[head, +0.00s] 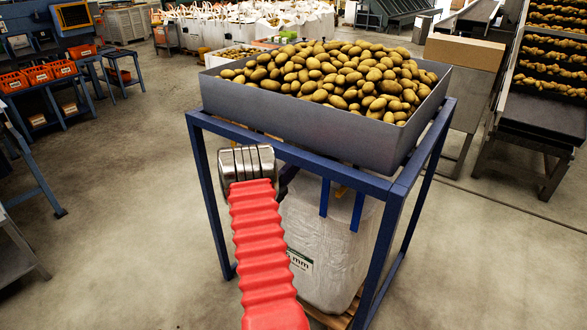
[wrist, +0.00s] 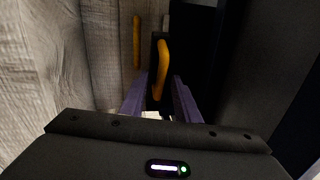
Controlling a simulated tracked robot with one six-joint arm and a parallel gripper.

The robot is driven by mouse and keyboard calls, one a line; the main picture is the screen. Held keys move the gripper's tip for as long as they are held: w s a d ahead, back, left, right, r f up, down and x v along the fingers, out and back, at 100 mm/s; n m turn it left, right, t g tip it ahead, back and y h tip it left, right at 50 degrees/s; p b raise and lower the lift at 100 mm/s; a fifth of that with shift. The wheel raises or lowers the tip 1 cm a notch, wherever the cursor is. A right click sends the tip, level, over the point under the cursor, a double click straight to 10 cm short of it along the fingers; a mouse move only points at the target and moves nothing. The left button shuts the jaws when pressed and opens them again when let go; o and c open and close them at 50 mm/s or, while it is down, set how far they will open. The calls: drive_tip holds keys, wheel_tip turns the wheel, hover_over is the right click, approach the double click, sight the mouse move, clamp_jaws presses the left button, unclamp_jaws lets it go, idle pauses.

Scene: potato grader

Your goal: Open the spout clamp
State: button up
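In the wrist view, an orange-yellow lever (wrist: 161,70) on a dark block, which looks like the spout clamp's handle, stands beyond my gripper. My gripper (wrist: 158,88) has its two purple fingers apart, one on each side of the line to the lever. I cannot tell whether they touch it. A second orange-yellow bar (wrist: 136,42) shows behind it to the left. In the head view, a small yellow piece (head: 340,191) shows under the hopper's rim, above the white bag (head: 320,240). My red-sleeved arm reaches under the frame; its fingers are hidden there.
A grey hopper (head: 300,122) heaped with potatoes rests on a blue frame (head: 213,200). The bag stands on a wooden pallet (head: 345,312). Pale bag fabric (wrist: 45,60) fills the wrist view's left; dark surfaces crowd its right. Floor left of the frame is clear.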

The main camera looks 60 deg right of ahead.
drive_tip(key=shift+d, duration=0.1)
drive_tip(key=shift+c, duration=0.2)
clamp_jaws()
drive_tip(key=shift+f, duration=0.1)
